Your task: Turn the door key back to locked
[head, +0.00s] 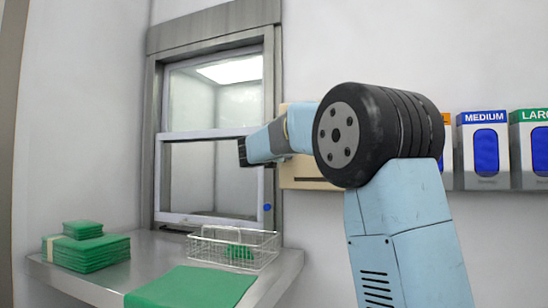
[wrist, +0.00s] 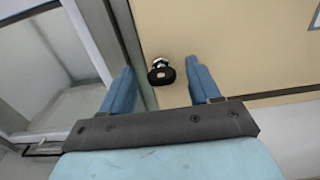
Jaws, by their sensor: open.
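The key (wrist: 161,77) shows in the wrist view as a small dark oval head with a pale centre, at a silvery lock on a beige door (wrist: 240,45). My gripper (wrist: 161,82) is open, with one blue finger on each side of the key and a visible gap to both. In the picture the key head looks wider than tall; its exact turn is hard to tell. The beige door (head: 300,176) is mostly behind my arm there, and the key is hidden.
A metal-framed pass-through window (head: 212,134) stands left of the door. Below it, a steel shelf (head: 150,262) bears green cloth stacks (head: 85,250), a flat green cloth (head: 190,288) and a wire basket (head: 240,250). Glove boxes (head: 485,150) hang at right.

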